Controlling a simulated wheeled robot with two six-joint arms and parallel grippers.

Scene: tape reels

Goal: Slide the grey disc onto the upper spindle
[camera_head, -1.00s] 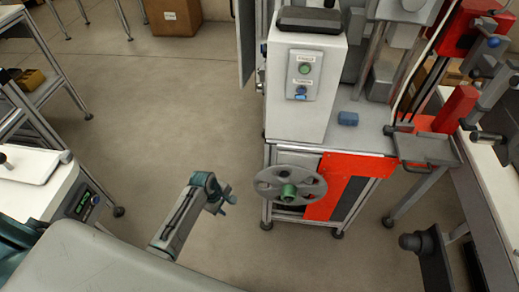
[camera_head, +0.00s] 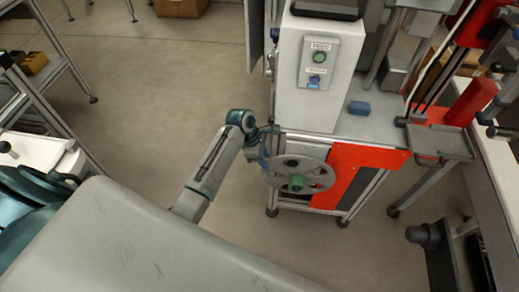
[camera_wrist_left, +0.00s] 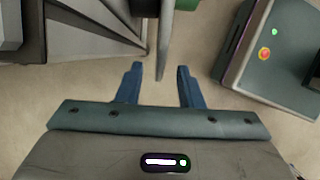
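The grey disc (camera_head: 318,177), a round spoked plate with a green hub (camera_head: 296,183), stands upright at the front of the grey and orange machine in the head view. My left gripper (camera_head: 265,143) is at the disc's upper left edge. In the left wrist view the two blue fingers (camera_wrist_left: 160,84) are apart with nothing clamped. A thin grey plate (camera_wrist_left: 165,40), probably the disc edge-on, reaches between the fingertips. I cannot tell whether they touch it. I cannot identify the upper spindle for certain. My right gripper is not in view.
An orange plate (camera_head: 350,165) is right of the disc. A dark knobbed part (camera_head: 425,235) stands at lower right. Open floor lies left of the machine.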

